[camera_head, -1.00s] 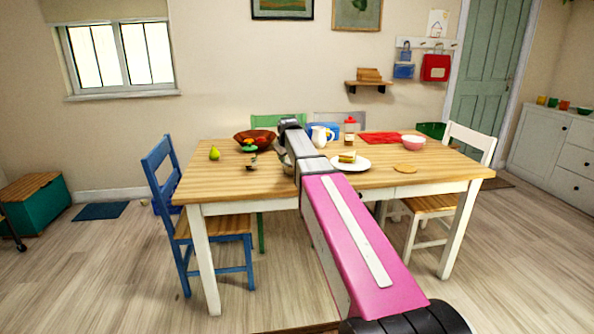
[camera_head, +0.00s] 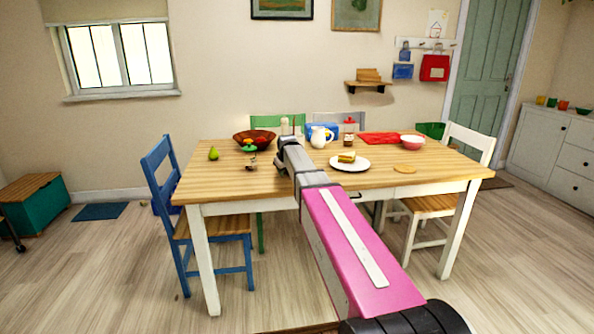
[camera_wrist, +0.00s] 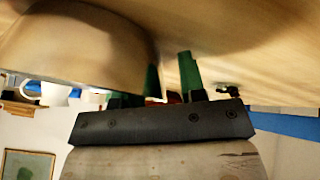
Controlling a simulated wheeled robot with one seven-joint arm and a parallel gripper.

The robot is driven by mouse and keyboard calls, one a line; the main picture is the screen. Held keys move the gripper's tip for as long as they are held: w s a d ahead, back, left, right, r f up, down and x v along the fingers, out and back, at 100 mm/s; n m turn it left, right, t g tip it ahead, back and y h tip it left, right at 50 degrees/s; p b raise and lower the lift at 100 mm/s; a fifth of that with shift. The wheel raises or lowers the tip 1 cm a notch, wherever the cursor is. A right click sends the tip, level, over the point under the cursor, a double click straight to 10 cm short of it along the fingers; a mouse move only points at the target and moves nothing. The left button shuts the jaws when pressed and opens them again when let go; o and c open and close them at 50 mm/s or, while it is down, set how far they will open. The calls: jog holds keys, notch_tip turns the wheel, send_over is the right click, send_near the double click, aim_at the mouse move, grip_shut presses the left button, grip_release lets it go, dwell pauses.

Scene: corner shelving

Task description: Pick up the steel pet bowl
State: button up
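The steel pet bowl (camera_wrist: 85,45) fills the upper left of the wrist view as a large, smooth, curved metal surface reflecting the wood. My gripper (camera_wrist: 171,65) shows there with two green fingers apart and a gap between them. The left finger overlaps the bowl's right edge; I cannot tell whether it touches. The right finger is clear of the bowl, against the wooden table top. In the head view my arm's end hangs over the middle of the dining table (camera_head: 235,186), and I cannot make out the bowl behind it.
A plate with a sandwich (camera_head: 347,158) lies right of my arm. A white jug (camera_head: 320,137), a red-lidded jar (camera_head: 349,130) and a pink bowl (camera_head: 412,142) stand behind. The table's front left is clear.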

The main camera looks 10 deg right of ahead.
grip_shut()
jog(key=shift+r, duration=0.15)
